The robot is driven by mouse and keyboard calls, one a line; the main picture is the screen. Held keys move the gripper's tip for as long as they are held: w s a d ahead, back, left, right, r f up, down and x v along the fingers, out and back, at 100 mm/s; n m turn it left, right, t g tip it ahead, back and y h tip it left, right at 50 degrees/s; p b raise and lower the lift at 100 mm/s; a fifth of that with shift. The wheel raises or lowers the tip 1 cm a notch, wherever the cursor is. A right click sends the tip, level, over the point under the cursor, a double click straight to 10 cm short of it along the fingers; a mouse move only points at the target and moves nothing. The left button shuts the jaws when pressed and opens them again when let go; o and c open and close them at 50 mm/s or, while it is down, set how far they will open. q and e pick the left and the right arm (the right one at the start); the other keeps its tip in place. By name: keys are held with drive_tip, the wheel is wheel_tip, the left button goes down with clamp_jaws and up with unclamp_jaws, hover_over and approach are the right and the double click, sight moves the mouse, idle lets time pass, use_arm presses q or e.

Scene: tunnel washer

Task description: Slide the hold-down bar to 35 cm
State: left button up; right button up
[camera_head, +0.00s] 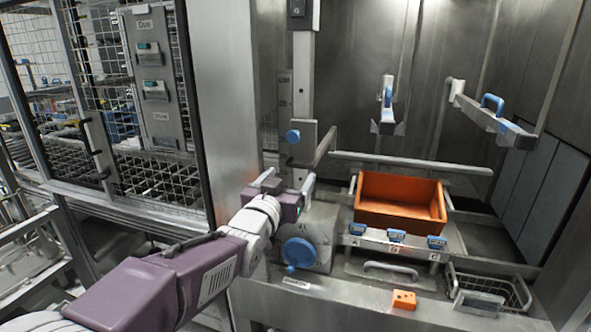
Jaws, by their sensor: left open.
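The hold-down bar (410,163) is a grey horizontal bar that runs to the right above an orange bin. Near its left end, a bracket with a blue knob (293,136) sits at the vertical post (302,75). A scale strip (285,110) is beside the post, but its marks are too small to read. My left gripper (286,181) is open, just below the blue knob and apart from it, with its fingers pointing away from me. I see nothing between its fingers. My right gripper is not in view.
The orange bin (400,224) stands under the bar. A blue handwheel (300,252) is below my gripper. Blue-handled arms (387,105) hang on the back wall. A small orange block (404,299) and a wire basket (488,290) are at the front. A mesh cage stands left.

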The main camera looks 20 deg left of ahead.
sight(298, 167)
use_arm(q)
drive_tip(key=w+p, duration=0.2)
drive_tip(key=w, duration=0.5)
drive_tip(key=shift+w+d+f, duration=0.1)
drive_tip(key=shift+w, duration=0.35)
drive_tip(key=shift+w+f, duration=0.1)
drive_tip(key=shift+w, duration=0.15)
